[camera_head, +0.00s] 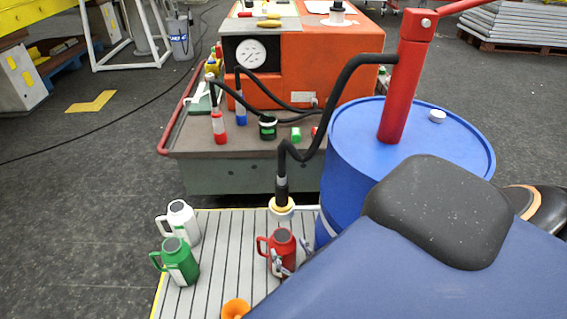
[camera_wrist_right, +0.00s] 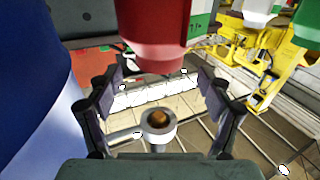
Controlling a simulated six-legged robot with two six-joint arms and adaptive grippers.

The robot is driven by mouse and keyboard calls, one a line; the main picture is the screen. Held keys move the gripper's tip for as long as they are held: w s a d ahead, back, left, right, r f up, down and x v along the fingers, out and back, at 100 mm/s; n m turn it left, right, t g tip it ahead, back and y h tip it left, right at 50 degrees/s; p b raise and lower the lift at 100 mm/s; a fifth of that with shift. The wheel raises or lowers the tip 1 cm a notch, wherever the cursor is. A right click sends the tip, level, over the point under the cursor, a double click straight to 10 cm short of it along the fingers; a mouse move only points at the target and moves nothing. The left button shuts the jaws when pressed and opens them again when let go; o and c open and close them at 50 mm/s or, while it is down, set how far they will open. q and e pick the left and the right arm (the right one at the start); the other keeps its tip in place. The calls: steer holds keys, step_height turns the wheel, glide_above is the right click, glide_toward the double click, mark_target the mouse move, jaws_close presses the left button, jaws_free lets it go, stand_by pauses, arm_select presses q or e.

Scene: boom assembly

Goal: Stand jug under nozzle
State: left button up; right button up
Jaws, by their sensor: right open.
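A red jug (camera_head: 282,243) with a dark lid is upright near the front of the drum, its handle to the left. The black hose's nozzle (camera_head: 282,194), with a pale collar, hangs just behind the jug in the head view; I cannot tell whether the jug is directly beneath it. My right gripper (camera_head: 289,259) is open, its fingers at the jug's lower front. In the right wrist view the fingers (camera_wrist_right: 160,92) are spread apart, and the jug's red body (camera_wrist_right: 155,35) shows beyond and above them. Its contact with the platform is hidden. My left gripper is not in view.
A white jug (camera_head: 180,220) and a green jug (camera_head: 182,266) stand left on the slatted platform (camera_head: 226,235). An orange funnel (camera_head: 235,309) is at the front. The blue drum (camera_head: 345,165) with red pump (camera_head: 403,90) stands close on the right. Bare slats lie between the jugs.

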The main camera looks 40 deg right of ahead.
steer(key=p+v, duration=0.1)
steer(key=v, duration=0.5)
steer(key=shift+s+a, duration=0.15)
steer(key=shift+s, duration=0.25)
